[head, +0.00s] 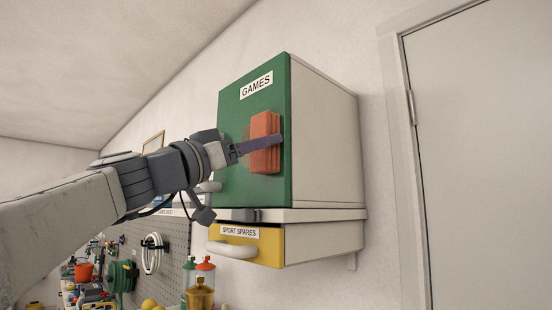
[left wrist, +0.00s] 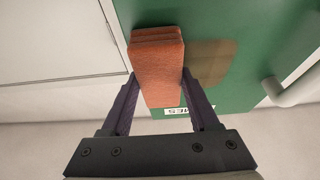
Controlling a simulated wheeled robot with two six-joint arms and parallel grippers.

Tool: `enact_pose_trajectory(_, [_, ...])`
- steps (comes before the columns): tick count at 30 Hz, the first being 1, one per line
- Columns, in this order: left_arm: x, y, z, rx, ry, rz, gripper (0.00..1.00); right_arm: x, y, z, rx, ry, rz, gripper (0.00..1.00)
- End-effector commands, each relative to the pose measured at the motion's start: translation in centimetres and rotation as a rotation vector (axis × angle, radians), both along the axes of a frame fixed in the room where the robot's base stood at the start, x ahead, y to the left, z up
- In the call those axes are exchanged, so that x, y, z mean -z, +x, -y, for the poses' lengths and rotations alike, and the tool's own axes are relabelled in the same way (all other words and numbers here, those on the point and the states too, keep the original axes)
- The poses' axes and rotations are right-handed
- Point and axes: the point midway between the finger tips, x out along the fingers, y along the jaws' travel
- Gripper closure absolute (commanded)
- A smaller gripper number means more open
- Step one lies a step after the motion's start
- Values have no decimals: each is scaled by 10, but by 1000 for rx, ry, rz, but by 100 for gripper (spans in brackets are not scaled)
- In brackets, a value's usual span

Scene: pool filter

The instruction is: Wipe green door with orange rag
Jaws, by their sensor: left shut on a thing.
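The green door (head: 238,185) is the front of a wall cabinet with a "GAMES" label, and looks closed. My left gripper (head: 262,146) is shut on the orange rag (head: 265,128), a folded block held upright at the door's face. In the left wrist view the rag (left wrist: 157,60) sits between both fingers, over the green door (left wrist: 240,98); whether it presses on the door I cannot tell. A brownish smudge (left wrist: 212,62) shows on the door beside the rag. My right gripper is not in view.
A pale handle (left wrist: 290,92) stands out from the door. Below the cabinet is a yellow "SPORT SPARES" drawer (head: 268,252) with a white handle (head: 232,251). A pegboard (head: 172,240) and cluttered bench items lie lower left. A grey room door (head: 480,150) is at right.

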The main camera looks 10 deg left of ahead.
Motion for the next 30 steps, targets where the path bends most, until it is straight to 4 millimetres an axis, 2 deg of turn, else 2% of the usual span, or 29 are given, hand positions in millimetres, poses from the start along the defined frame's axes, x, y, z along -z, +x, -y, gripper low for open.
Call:
enact_pose_trajectory(8, [-15, 2, 0, 0, 1, 1, 83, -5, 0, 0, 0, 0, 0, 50])
enact_pose_trajectory(19, [-13, 18, -23, -3, 0, -1, 83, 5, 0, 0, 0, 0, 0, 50])
enact_pose_trajectory(30, [-13, 30, -37, -3, 0, -2, 83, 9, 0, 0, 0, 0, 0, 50])
